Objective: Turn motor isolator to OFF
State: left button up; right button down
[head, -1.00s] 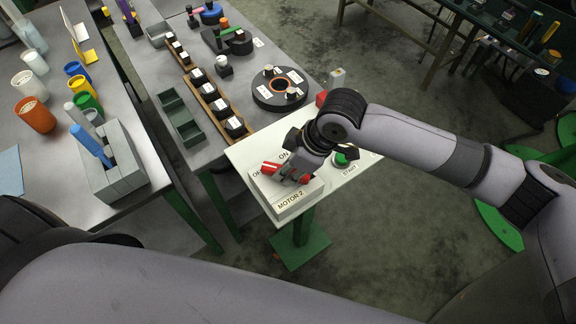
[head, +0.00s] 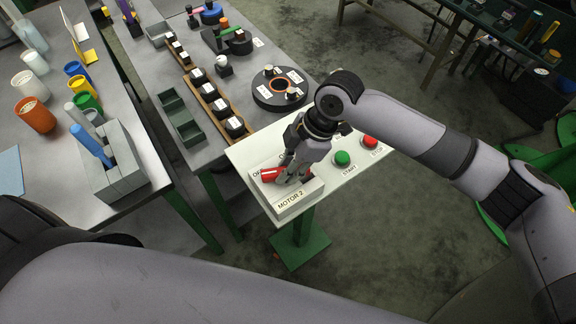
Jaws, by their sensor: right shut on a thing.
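The motor isolator is a pale box (head: 293,204) labelled MOTOR 2 on a white control panel (head: 252,151). Its red handle (head: 270,175) points left, toward the partly covered OFF marking (head: 257,175). My right gripper (head: 284,178) comes down over the box from the upper right and is shut on the red handle. The fingers hide part of the handle and the ON marking. My left gripper is not in view; only my left arm crosses the bottom of the head view.
A green START button (head: 342,158) and a red stop button (head: 370,142) sit on the panel right of the isolator. A grey bench (head: 215,150) with racks and a black round fixture (head: 279,91) stands behind. Another bench with cups is at left.

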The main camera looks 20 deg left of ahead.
jog(key=shift+w+a+n+g+h+b, duration=0.1)
jog(key=shift+n+g+h+b, duration=0.25)
jog(key=shift+n, duration=0.8)
jog(key=shift+n+g+h+b, duration=0.15)
jog(key=shift+n+g+b, duration=0.3)
jog(key=shift+n, duration=0.7)
jog(key=shift+r, duration=0.1)
jog(key=c, duration=1.4)
grip_release()
jog(key=v, duration=1.2)
